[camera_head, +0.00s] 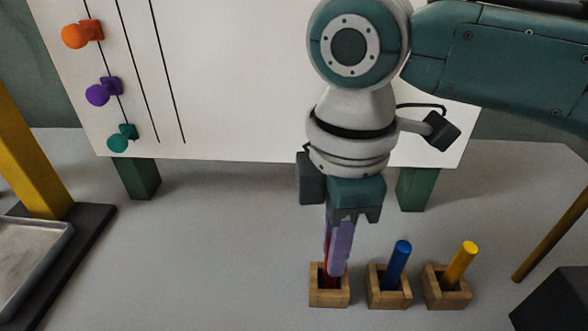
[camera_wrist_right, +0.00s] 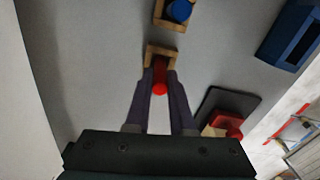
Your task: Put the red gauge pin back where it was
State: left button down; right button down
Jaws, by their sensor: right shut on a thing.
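The red gauge pin (camera_head: 327,258) is between the purple fingers of my right gripper (camera_head: 338,268), at the leftmost wooden holder (camera_head: 329,298) in the head view. My right gripper points down and is shut on the pin. Its lower end appears to be within the holder's opening; the fingers partly hide it, so I cannot tell how deep it sits. In the right wrist view the red pin (camera_wrist_right: 160,87) shows its round top between the fingers, with the wooden holder (camera_wrist_right: 149,53) around its far end. My left gripper is not in view.
A blue pin (camera_head: 398,262) and a yellow pin (camera_head: 460,262) stand tilted in wooden holders just to the right. A white board (camera_head: 230,100) on green legs stands behind, with orange, purple and teal knobs. A yellow-posted press (camera_head: 30,150) is at left.

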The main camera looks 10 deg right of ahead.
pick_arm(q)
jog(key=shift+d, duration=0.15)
pick_arm(e)
jog(key=shift+f, duration=0.2)
jog(key=shift+f, duration=0.15)
jog(key=c, duration=0.8)
grip_release()
jog(key=shift+o, duration=0.2)
